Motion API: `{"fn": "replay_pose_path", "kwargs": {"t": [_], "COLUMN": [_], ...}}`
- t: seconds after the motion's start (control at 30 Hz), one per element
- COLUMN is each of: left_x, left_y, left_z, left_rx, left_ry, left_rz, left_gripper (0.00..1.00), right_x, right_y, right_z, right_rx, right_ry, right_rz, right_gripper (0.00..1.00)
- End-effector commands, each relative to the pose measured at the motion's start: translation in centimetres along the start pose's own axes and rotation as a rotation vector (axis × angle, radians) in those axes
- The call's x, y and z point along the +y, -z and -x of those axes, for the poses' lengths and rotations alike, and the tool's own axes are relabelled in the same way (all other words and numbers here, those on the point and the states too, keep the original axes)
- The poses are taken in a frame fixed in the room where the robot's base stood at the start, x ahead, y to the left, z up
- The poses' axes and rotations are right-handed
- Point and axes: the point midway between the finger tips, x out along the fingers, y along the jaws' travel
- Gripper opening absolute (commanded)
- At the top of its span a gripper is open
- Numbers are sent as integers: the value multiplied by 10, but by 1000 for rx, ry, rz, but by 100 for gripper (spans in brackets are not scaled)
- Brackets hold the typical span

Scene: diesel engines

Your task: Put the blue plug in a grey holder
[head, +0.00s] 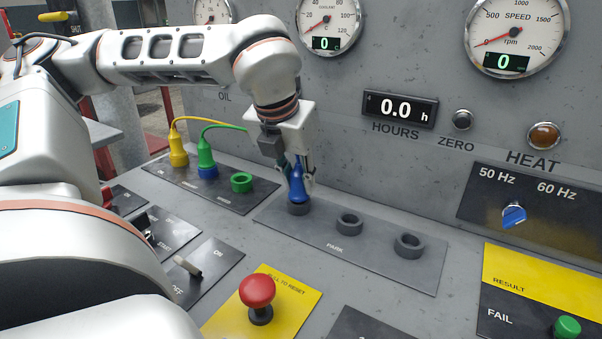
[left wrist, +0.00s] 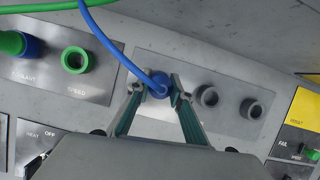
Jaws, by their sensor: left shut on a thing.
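The blue plug (head: 298,186) stands upright at the leftmost grey holder (head: 298,209) on the PARK plate (head: 335,247). Its lower end meets the holder's rim; I cannot tell how deep it sits. My left gripper (head: 297,181) is shut on the plug from above. In the left wrist view the blue plug (left wrist: 158,88) is between the two fingertips, with its blue cable running up. The middle grey holder (head: 349,223) and the right grey holder (head: 409,244) are empty. My right gripper is not in view.
To the left, a yellow plug (head: 178,151) and a green plug (head: 206,153) stand in sockets, beside an empty green socket (head: 241,183). A red push button (head: 257,291) stands in front. The upright gauge panel (head: 400,150) rises behind the holders.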

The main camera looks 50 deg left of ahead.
Motion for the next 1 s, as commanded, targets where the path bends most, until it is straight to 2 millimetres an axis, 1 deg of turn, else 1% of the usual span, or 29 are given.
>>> {"fn": "replay_pose_path", "kwargs": {"t": [0.1,0.47,0.5,0.53,0.57,0.87,1.0], "left_x": [0,0,0,0,0,0,0], "left_y": [1,1,1,1,1,1,1], "left_z": [-3,-3,-3,-3,-3,-3,4], "left_rx": [0,-2,-2,-2,-1,-1,-3], "left_ry": [0,1,1,1,1,0,1], "left_rz": [0,0,0,0,0,0,0], "left_gripper": [0,0,31,39,40,40,40], "right_x": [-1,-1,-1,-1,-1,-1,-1], "right_y": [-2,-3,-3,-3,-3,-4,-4], "right_z": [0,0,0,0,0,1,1], "right_rx": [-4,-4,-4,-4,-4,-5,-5], "right_ry": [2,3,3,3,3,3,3], "right_rz": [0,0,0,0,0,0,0], "right_gripper": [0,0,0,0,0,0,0]}}
